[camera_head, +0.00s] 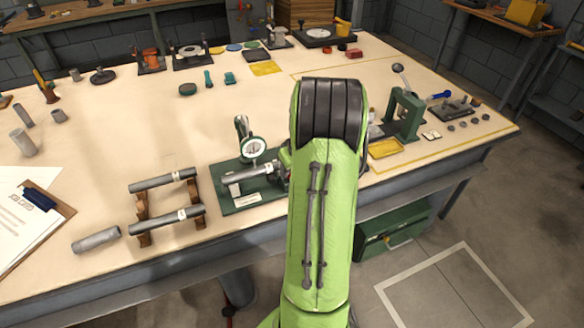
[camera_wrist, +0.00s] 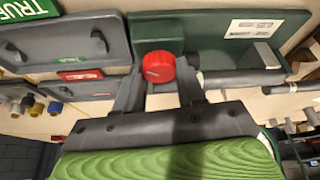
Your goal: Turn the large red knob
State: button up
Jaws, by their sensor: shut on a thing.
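The large red knob (camera_wrist: 158,67) shows in the wrist view, round with a pale mark on its face. My gripper (camera_wrist: 160,76) has one dark finger on each side of it and is shut on it. The knob sits against a dark green fixture (camera_wrist: 222,45), which has a grey round bar (camera_wrist: 228,80) to the right of the knob. In the head view the green fixture (camera_head: 238,199) stands near the table's front edge with a dial gauge (camera_head: 253,149). My green arm hides the knob and my gripper there.
Left of the fixture, a wooden rack (camera_head: 141,207) holds grey cylinders, with a loose tube (camera_head: 96,240) and a clipboard (camera_head: 40,205) beyond.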

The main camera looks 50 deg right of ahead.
jog(key=shift+m, duration=0.3)
jog(key=shift+c, duration=0.2)
jog(key=shift+a+m+h+b, duration=0.1)
jog(key=shift+m+h+b, duration=0.35)
jog(key=shift+m, duration=0.35)
jog(key=shift+m+g+h, duration=0.5)
jog(key=shift+m+h, duration=0.05)
jog(key=shift+m, duration=1.15)
jog(key=o, duration=1)
jog(key=shift+o, duration=0.2)
jog(key=p+v, duration=0.3)
jog(key=v, duration=1.2)
jog(key=shift+r+p, duration=0.3)
jog(key=shift+r, duration=0.05)
